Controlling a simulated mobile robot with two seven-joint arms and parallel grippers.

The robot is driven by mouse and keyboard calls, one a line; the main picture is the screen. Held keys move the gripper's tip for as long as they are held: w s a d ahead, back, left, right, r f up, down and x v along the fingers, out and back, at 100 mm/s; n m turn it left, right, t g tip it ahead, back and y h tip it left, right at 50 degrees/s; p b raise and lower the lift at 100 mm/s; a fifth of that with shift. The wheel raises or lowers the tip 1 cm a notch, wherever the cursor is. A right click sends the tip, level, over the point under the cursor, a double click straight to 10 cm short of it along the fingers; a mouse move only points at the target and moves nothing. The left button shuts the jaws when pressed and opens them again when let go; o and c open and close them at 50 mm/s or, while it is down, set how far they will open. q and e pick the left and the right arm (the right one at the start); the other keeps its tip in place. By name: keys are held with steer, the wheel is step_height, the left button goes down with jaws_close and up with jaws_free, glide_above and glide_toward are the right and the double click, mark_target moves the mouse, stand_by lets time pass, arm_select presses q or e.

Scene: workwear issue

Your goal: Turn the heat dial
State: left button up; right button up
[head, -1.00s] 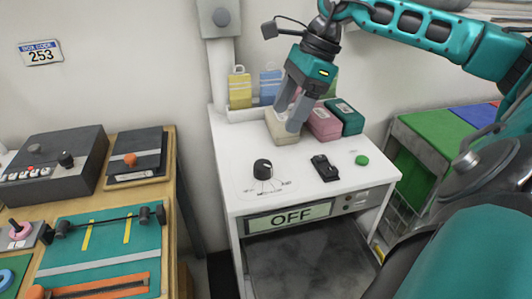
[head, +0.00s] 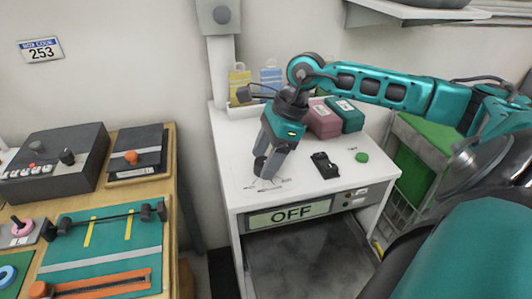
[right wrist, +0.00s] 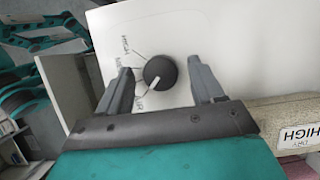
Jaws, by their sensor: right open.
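The heat dial (right wrist: 160,72) is a round black knob with a white pointer line on the white table top (right wrist: 230,40). Printed labels lie around it. In the right wrist view it sits between the spread fingers of my right gripper (right wrist: 165,88), with a gap on both sides. In the head view my right gripper (head: 266,170) points down over the dial's place and hides the knob. A display (head: 288,214) on the table's front reads OFF. My left gripper is not in view.
A black switch (head: 325,165) and a green button (head: 362,157) are right of the gripper. Pink (head: 322,122) and green (head: 345,114) packages stand behind. A beige block labelled HIGH (right wrist: 285,125) shows in the wrist view. A wooden bench with control boards (head: 105,240) stands left.

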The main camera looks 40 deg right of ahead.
steer(key=shift+c, duration=0.4)
steer(key=c, duration=1)
